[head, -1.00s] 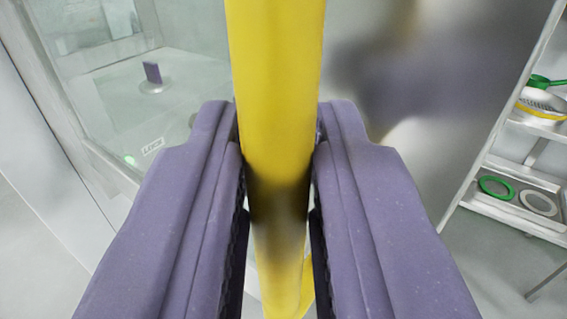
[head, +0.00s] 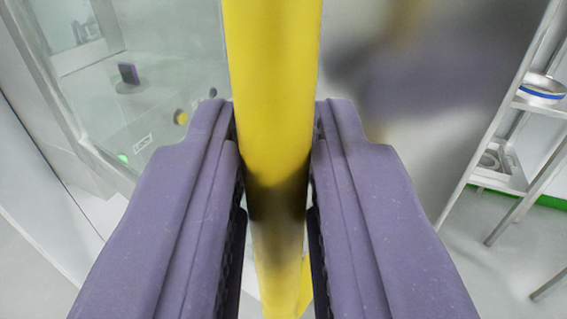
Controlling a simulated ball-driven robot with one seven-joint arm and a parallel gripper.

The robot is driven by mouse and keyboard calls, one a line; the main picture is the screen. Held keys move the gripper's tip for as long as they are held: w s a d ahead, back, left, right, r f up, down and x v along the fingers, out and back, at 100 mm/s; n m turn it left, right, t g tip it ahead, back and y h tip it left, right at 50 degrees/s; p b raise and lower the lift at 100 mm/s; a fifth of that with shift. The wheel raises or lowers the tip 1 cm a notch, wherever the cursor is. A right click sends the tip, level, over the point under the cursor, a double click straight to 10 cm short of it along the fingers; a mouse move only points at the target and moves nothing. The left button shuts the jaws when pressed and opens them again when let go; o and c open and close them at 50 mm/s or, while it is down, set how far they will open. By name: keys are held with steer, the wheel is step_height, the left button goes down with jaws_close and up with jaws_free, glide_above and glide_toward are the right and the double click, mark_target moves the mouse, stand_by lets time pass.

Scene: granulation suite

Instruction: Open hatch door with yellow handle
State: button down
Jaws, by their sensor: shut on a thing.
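The yellow handle (head: 272,90) is a thick bar running from the top to the bottom of the head view. My gripper (head: 277,150) has its two purple fingers on either side of the bar and is shut on it. The metal hatch door (head: 430,60) is a grey, shiny surface behind the handle, with a blurred reflection of purple and yellow. The fingers hide part of the door and the lower sides of the handle.
At the left is a glass-walled cabinet (head: 170,50) with a small purple part (head: 128,73) and a green light (head: 122,158). At the right stands a metal rack (head: 505,110) holding a blue-banded round pan (head: 541,88). Grey floor shows at the lower right.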

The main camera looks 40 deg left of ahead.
steer(key=c, duration=1.2)
jaws_free()
steer(key=shift+s+a, duration=0.1)
steer(key=shift+a, duration=0.15)
steer(key=shift+o, duration=0.2)
steer(key=shift+d, duration=0.1)
steer(key=p+v, duration=0.2)
steer(key=v, duration=0.5)
steer(key=shift+s+d, duration=0.3)
